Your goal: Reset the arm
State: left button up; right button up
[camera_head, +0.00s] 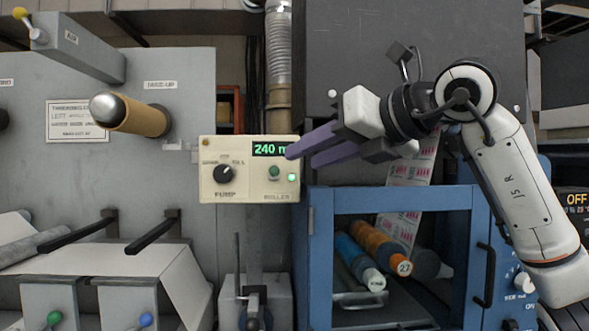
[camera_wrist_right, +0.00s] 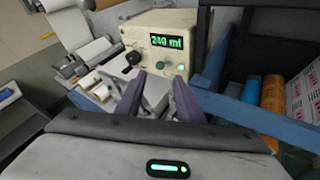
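My right arm (camera_head: 510,180) comes in from the right and reaches left across the blue cabinet. My right gripper (camera_head: 301,157) has purple fingers that point left at the right edge of the cream control box (camera_head: 242,190). In the right wrist view the two fingers (camera_wrist_right: 159,78) stand apart with nothing between them, so it is open and empty. Whether the fingertips touch the box I cannot tell. My left gripper is out of view.
The box has a black pump knob (camera_head: 222,174), a green roller button (camera_head: 274,172) and a lit green lamp (camera_head: 291,177). The blue cabinet (camera_head: 320,250) holds coloured rolls (camera_head: 380,243). A take-up spindle (camera_head: 130,114) sticks out at left. A metal pipe (camera_head: 279,60) rises behind.

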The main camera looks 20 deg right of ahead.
jog(key=shift+v, duration=1.2)
